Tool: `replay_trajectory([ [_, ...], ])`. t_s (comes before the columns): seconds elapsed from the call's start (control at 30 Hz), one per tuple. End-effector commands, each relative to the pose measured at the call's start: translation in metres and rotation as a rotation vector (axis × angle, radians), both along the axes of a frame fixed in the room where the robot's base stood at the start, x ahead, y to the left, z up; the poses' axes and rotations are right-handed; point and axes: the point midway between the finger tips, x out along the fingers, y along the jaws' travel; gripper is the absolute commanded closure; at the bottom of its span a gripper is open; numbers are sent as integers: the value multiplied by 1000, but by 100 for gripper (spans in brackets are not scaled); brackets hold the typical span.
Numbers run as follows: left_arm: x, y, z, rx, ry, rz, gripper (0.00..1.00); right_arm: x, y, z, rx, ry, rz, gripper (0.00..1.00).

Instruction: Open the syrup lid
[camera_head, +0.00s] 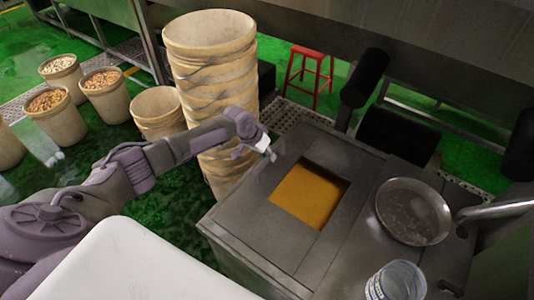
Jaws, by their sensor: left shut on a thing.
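The syrup vat (262,243) is a grey metal box with a square opening in its top. Orange syrup (308,195) shows through the opening, so it is uncovered. The syrup lid (284,162) appears as a dark grey plate beside the opening's upper left edge; its outline is hard to tell from the vat top. My left gripper (269,152) reaches in from the left and is shut at this plate, above the upper left of the opening. The grip itself is small and partly hidden. My right gripper is not in view.
A tall stack of cream buckets (212,75) stands close behind my left arm. A round metal pan (413,212) and a clear container (396,281) are on the right. Filled buckets (56,115) and a red stool (309,72) stand farther back.

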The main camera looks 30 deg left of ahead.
Motion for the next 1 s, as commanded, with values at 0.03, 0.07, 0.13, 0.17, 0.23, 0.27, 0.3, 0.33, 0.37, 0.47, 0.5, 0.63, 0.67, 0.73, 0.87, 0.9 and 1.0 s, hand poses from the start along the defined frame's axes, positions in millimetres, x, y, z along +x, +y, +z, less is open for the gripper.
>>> replay_trajectory([
  [0.03, -1, -8, 2, -6, 1, -3, 100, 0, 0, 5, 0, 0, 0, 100],
  [0.07, -2, -11, 3, -7, 1, -3, 100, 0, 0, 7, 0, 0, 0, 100],
  [0.13, -3, -23, 4, -8, 2, -6, 100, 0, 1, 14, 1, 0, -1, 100],
  [0.17, -4, -29, 4, -10, 2, -6, 100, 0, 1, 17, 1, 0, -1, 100],
  [0.23, -7, -46, 6, -12, 2, -7, 100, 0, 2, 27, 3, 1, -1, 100],
  [0.27, -8, -54, 6, -12, 2, -7, 100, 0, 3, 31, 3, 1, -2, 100],
  [0.3, -10, -66, 7, -13, 3, -8, 100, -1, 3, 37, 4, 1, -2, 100],
  [0.33, -11, -75, 7, -13, 3, -8, 100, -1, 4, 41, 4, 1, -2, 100],
  [0.37, -13, -85, 7, -14, 3, -8, 100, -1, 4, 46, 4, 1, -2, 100],
  [0.47, -18, -119, 7, -14, 4, -9, 100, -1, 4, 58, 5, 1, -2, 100],
  [0.5, -20, -132, 6, -14, 5, -8, 100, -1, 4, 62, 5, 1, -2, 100],
  [0.63, -25, -175, 5, -13, 3, -7, 100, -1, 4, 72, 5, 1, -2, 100],
  [0.67, -27, -184, 4, -13, 4, -6, 100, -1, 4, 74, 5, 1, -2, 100],
  [0.73, -29, -205, 4, -13, 3, -6, 100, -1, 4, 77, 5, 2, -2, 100],
  [0.87, -34, -238, 3, -12, 2, -5, 100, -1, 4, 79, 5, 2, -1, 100],
  [0.9, -35, -246, 2, -11, 1, -6, 100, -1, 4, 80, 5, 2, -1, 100],
  [1.0, -37, -264, 2, -10, 2, -4, 100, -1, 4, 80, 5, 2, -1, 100],
])
